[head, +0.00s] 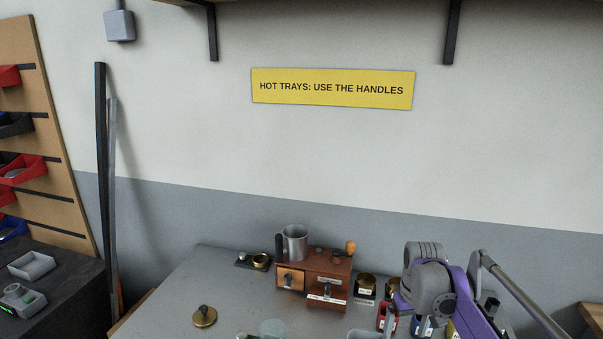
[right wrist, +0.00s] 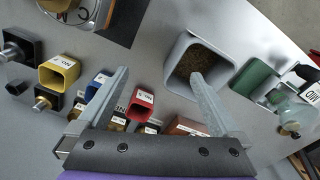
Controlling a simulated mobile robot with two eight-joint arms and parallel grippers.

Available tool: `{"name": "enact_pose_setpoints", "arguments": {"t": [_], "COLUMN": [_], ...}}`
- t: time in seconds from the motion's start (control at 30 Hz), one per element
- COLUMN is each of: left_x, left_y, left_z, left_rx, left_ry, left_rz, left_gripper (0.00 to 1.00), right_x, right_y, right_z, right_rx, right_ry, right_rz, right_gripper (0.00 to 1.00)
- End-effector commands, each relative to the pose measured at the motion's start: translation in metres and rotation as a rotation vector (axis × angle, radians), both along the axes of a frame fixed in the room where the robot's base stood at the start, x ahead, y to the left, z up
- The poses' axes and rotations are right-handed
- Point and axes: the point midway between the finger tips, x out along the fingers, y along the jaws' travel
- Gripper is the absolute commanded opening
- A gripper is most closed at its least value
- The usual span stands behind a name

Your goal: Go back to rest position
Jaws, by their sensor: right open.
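My right arm (head: 440,285) reaches in from the lower right of the head view, over the right part of the grey table (head: 215,270). My right gripper (right wrist: 161,78) shows in the right wrist view with its two grey fingers wide apart and nothing between them. One finger overlaps a grey square bin (right wrist: 176,50) holding brown grains; whether they touch I cannot tell. The other finger is beside small labelled cups. My left arm and gripper are not in view.
Cups in red (right wrist: 141,103), blue (right wrist: 97,84) and yellow (right wrist: 58,72) stand close by, with a green container (right wrist: 252,78) and a clear bottle (right wrist: 290,112). A wooden drawer box (head: 322,268) with a metal mug (head: 295,243) stands at the back.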

Motion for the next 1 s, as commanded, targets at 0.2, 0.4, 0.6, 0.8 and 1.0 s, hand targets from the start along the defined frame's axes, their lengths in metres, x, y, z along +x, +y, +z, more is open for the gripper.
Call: {"name": "enact_pose_setpoints", "arguments": {"t": [0.2,0.4,0.6,0.8,1.0], "left_x": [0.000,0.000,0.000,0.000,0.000], "left_y": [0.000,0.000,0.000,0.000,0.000], "left_z": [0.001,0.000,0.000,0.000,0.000], "left_rx": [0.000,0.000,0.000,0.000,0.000], "left_ry": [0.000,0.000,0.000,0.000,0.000], "left_rz": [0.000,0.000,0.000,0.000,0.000], "left_gripper": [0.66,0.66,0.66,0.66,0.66], "right_x": [-0.048,-0.112,-0.186,-0.241,-0.256], "right_y": [0.019,0.038,0.055,0.065,0.067], "right_z": [0.011,0.008,-0.016,-0.049,-0.062], "right_rx": [-0.007,-0.005,0.007,0.026,0.033], "right_ry": [-0.083,-0.187,-0.306,-0.399,-0.428], "right_rz": [-0.023,-0.052,-0.085,-0.112,-0.121], "right_gripper": [1.00,1.00,1.00,1.00,1.00]}}
